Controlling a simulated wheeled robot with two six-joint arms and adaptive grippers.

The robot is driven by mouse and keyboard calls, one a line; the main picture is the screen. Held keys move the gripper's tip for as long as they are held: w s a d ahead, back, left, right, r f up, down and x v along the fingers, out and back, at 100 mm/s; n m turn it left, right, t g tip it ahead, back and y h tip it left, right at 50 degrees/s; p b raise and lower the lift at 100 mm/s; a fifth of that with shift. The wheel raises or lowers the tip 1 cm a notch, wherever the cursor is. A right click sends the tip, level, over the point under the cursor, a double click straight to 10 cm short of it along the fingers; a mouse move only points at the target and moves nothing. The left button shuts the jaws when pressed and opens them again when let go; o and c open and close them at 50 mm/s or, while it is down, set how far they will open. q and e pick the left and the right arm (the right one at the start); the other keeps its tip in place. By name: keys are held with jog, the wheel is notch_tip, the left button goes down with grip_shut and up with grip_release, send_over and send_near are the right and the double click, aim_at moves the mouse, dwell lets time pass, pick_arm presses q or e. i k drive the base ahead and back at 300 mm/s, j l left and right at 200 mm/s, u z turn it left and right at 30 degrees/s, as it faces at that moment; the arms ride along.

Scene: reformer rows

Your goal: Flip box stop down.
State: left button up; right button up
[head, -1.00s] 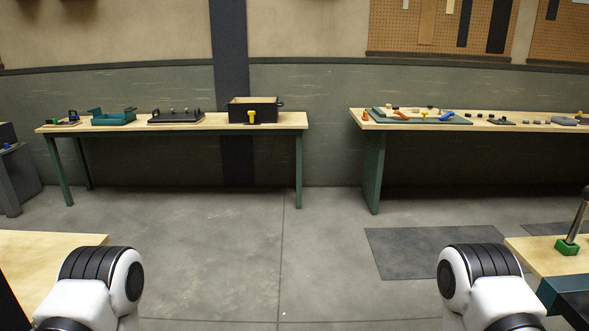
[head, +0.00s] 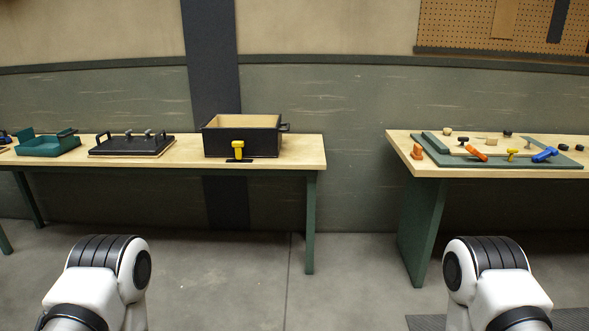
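A black open-topped box (head: 270,142) with a light wooden inside stands near the right end of the left workbench. A yellow stop (head: 238,149) stands upright at the front of the box, on a small black base. A dark handle shows on the box's right side. My two white arms show at the bottom left and bottom right, well short of the benches. Neither gripper is in view.
The left workbench (head: 200,160) also holds a teal tray (head: 47,148) and a black board with handles (head: 130,146). The right workbench (head: 400,152) holds a green board with orange, yellow and blue pieces. A floor gap separates the benches.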

aim_at(238, 145)
jog(key=i+l+u, duration=0.2)
jog(key=i, duration=0.35)
jog(key=i+l+u, duration=0.1)
jog(key=i+u, duration=0.15)
jog(key=i, duration=0.25)
jog(key=i+l+u, duration=0.25)
jog(key=i+l, duration=0.9)
jog(key=i, duration=0.3)
jog(key=i+l+u, duration=0.25)
jog(key=i+l, duration=1.1)
